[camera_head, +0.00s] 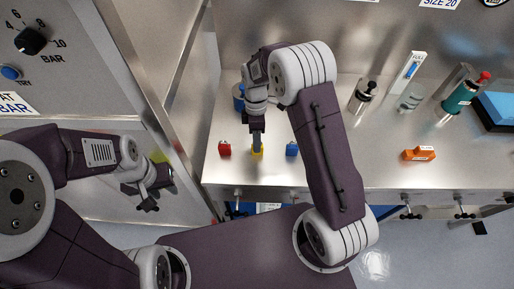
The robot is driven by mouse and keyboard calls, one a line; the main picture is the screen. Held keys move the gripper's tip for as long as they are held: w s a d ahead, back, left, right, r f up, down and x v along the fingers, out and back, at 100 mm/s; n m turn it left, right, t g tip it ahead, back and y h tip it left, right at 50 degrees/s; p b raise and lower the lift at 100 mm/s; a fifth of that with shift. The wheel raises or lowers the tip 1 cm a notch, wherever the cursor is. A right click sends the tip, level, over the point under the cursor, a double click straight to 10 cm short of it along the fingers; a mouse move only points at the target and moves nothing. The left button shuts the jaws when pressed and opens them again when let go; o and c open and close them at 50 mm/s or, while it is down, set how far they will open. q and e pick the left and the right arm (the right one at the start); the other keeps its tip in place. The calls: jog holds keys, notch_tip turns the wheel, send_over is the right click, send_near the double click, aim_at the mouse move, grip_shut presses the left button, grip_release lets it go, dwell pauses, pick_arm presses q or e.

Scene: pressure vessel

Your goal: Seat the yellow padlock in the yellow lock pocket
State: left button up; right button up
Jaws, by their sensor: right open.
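The yellow padlock (258,154) stands on the steel bench, between a red padlock and a blue padlock. My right gripper (258,141) points down right at the yellow padlock, with its open fingers at the padlock's top. The fingers hide part of it. My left gripper (150,198) is at the left, in front of the steel cabinet, away from the padlocks. It is small and dark, and I cannot tell its finger gap. A yellow-green patch (158,157) shows behind the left wrist. I cannot tell whether it is the yellow lock pocket.
The red padlock (225,149) and blue padlock (292,149) stand close on either side. An orange block (418,155), a teal cylinder (459,101) and a FULL gauge (410,75) stand farther right on the bench (385,172). A gauge panel (70,50) is upper left.

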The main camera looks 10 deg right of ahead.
jog(key=shift+d+f, duration=0.1)
jog(key=shift+f, duration=0.1)
jog(key=shift+r, duration=0.1)
grip_shut()
jog(key=shift+r, duration=0.45)
notch_tip(320, 180, up, 3)
jog(key=shift+w+f, duration=0.1)
jog(key=shift+w, duration=0.05)
jog(key=s+r+b, duration=0.2)
jog(key=s+r, duration=0.5)
jog(key=s, duration=0.5)
jog(key=shift+d+r, duration=0.15)
jog(key=shift+d, duration=0.1)
